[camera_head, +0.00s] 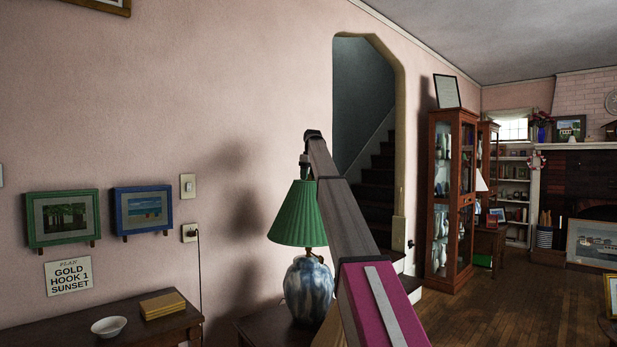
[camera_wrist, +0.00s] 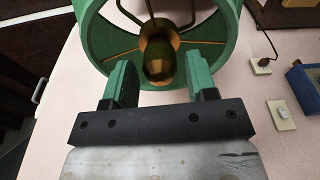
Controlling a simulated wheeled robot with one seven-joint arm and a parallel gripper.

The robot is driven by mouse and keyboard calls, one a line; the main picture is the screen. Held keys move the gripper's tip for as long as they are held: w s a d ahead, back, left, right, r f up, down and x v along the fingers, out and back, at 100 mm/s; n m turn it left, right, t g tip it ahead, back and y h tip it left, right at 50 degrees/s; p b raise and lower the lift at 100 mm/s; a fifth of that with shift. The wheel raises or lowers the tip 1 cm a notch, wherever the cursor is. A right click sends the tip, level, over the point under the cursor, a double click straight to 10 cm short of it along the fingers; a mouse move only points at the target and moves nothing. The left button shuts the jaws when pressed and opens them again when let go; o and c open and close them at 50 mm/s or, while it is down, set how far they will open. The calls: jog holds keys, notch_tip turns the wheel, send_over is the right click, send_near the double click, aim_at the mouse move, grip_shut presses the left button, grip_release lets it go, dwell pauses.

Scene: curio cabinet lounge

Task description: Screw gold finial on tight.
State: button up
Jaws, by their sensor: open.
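The lamp has a pleated green shade (camera_head: 298,215) and a blue-and-white mottled base (camera_head: 308,288), and stands upright on a small dark table. My gripper (camera_wrist: 160,78) is at the top of the shade, pointing down. Its two green-padded fingers are apart. In the wrist view, the gold finial (camera_wrist: 159,52) is a rounded brass piece centred between the fingers, with visible space on both sides. The green shade ring (camera_wrist: 90,35) surrounds it, with thin metal spokes inside. I cannot tell how far the finial is threaded on. In the head view the finial is too small to make out.
The pink wall is close behind the lamp, with a cord in an outlet (camera_head: 190,232) and a switch (camera_head: 187,186). A side table (camera_head: 110,322) holds a bowl (camera_head: 109,326) and yellow books (camera_head: 162,305). A glass cabinet (camera_head: 452,200) and open floor are to the right.

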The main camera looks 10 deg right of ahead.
jog(key=n, duration=0.5)
jog(key=shift+n+g, duration=0.3)
jog(key=shift+g, duration=0.1)
jog(key=shift+n+g+y, duration=0.3)
jog(key=shift+n+g, duration=0.1)
jog(key=shift+n, duration=2.3)
